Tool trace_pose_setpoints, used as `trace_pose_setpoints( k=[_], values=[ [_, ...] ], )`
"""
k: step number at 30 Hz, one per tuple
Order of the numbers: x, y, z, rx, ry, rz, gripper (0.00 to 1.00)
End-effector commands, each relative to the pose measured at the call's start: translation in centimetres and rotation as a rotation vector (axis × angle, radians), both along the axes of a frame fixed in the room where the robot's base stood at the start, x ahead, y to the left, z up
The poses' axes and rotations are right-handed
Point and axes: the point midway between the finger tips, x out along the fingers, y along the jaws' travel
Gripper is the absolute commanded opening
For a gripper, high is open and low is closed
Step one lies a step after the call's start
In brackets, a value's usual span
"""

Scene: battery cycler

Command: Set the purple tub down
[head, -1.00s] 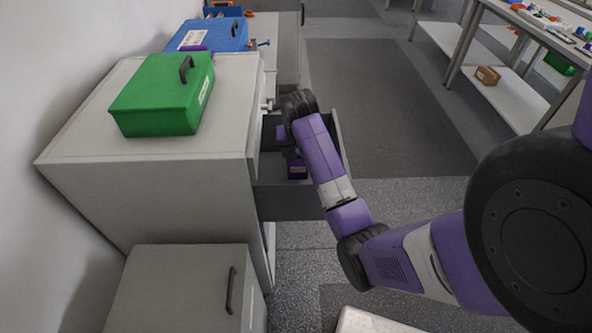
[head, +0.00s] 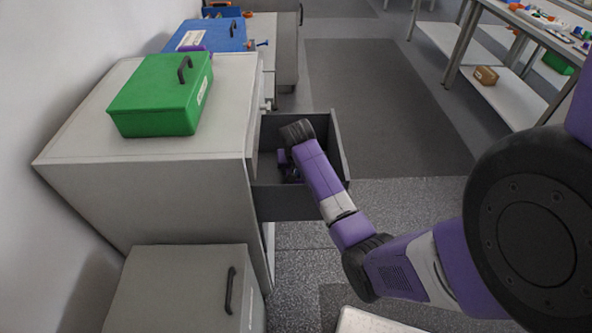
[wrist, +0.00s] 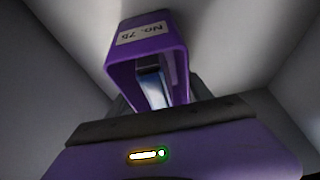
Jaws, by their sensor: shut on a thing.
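The purple tub (wrist: 148,32), with a white "No. 75" label, fills the upper middle of the wrist view. Its open side faces my camera, and something pale and bluish shows inside. My gripper (head: 289,170) is inside the open grey drawer (head: 340,150) in the head view, shut on the tub. My wrist hides most of the tub there, and the fingertips are hard to make out. Grey drawer walls surround the tub in the wrist view. I cannot tell whether the tub touches the drawer floor.
The drawer sticks out from a grey cabinet (head: 205,200). A green box (head: 155,105) and a blue box (head: 215,36) stand to the left and behind. A lower grey cabinet (head: 180,290) is in front. A workbench (head: 510,25) stands at the far right; the floor between is clear.

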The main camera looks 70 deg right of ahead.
Motion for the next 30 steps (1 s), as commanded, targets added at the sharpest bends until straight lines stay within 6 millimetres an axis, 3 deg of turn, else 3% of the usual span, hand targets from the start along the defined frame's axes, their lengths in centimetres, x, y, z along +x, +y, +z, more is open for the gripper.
trace_pose_setpoints(
  k=[4, 5, 8, 20, 30],
  values=[
    [0.1, -0.1, -0.1, -0.003, -0.002, 0.000, 0.00],
    [0.0, 0.0, -0.2, -0.001, 0.000, 0.000, 0.62],
    [0.0, 0.0, -0.2, 0.000, 0.000, 0.000, 0.80],
    [0.0, 0.1, 0.3, -0.001, 0.000, 0.000, 0.80],
    [-0.8, 2.2, 6.0, -0.002, -0.004, 0.000, 0.80]
  ],
)
